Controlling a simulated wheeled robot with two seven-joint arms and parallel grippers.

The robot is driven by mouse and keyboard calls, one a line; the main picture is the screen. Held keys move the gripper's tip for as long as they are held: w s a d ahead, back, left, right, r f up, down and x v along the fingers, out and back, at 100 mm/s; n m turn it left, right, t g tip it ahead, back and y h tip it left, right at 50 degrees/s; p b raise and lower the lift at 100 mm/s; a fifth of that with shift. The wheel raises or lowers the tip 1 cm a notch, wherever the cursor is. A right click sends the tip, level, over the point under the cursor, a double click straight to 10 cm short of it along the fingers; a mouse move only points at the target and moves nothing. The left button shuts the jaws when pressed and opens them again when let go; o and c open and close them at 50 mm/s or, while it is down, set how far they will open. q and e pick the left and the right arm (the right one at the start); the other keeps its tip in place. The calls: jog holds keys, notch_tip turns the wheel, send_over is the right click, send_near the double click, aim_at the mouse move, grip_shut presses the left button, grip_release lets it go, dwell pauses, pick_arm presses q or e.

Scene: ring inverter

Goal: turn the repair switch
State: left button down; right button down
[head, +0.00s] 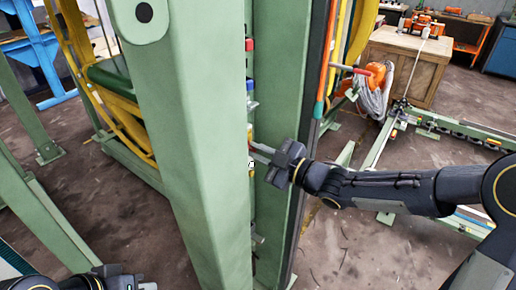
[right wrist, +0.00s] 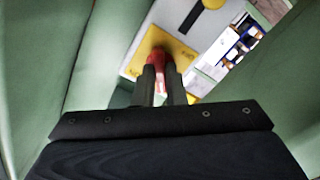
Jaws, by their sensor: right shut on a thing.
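The repair switch (right wrist: 162,62) shows in the right wrist view as a red handle on a yellow plate (right wrist: 180,50), set on a light panel between green walls. My right gripper (right wrist: 160,90) is shut on the red handle, its two dark fingers on either side of it. In the head view my right gripper (head: 258,152) reaches from the right into the gap between two green posts; the switch is mostly hidden there by the near post. My left gripper (head: 146,286) shows only in part at the bottom left, away from the switch; its opening is unclear.
The wide green post (head: 185,130) stands close left of my right gripper, and another green post (head: 280,75) stands behind it. Red and blue fittings show in the gap above. A wooden crate (head: 412,65) and green floor rails (head: 385,130) are at the right.

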jog(key=m+p, duration=0.2)
jog(key=m, duration=0.2)
jog(key=shift+m+p, duration=0.55)
jog(key=shift+m, duration=1.15)
jog(key=shift+f, duration=0.1)
jog(key=c, duration=1.5)
grip_release()
jog(key=v, duration=0.7)
jog(key=shift+s+d, duration=0.25)
jog(key=shift+d, duration=0.05)
